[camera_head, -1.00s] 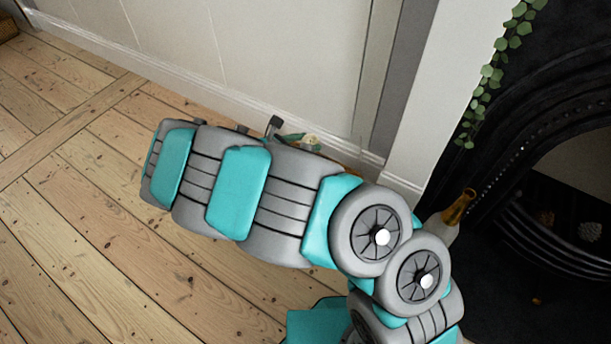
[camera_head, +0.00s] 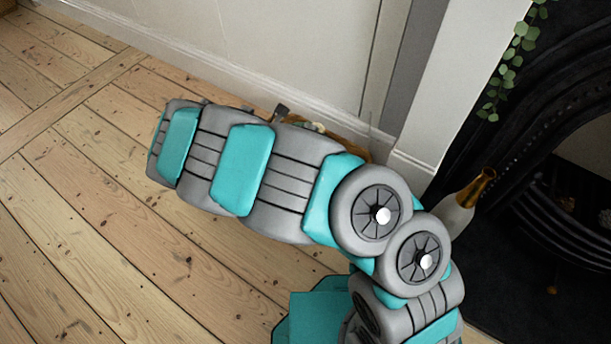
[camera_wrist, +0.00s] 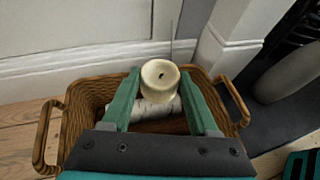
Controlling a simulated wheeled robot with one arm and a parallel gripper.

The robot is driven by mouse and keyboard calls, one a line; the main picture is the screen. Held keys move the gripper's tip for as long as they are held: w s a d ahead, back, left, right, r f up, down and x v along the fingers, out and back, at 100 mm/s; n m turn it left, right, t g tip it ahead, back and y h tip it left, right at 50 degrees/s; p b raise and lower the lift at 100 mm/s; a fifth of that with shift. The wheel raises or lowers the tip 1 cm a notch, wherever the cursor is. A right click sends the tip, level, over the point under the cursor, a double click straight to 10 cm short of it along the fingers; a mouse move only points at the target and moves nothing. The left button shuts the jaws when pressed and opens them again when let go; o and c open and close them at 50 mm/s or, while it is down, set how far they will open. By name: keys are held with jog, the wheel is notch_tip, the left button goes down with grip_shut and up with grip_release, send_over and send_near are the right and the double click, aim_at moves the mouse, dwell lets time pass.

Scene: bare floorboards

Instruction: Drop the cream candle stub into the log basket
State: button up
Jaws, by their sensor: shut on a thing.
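The cream candle stub (camera_wrist: 160,80) is between the two green fingers of my gripper (camera_wrist: 161,84) in the wrist view, with its dark wick hole facing the camera. My gripper is shut on it. The log basket (camera_wrist: 80,101) is brown wicker with a loop handle at each side. It lies below the candle and fingers in the wrist view, with pale and brown logs (camera_wrist: 160,115) inside. The candle appears over the basket's opening; its height above the logs is hard to tell. In the head view my arm hides most of the basket (camera_head: 352,148), and the gripper and candle are hidden.
A white wall with a skirting board (camera_head: 200,70) runs behind the basket. A black fireplace (camera_head: 530,130) stands at the right, with a white, gold-necked bottle (camera_head: 459,212) beside it. Bare floorboards (camera_head: 80,220) lie open to the left.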

jog(key=o, duration=1.4)
jog(key=shift+o, duration=0.2)
jog(key=p+v, duration=0.1)
jog(key=v, duration=0.7)
jog(key=shift+d, duration=0.1)
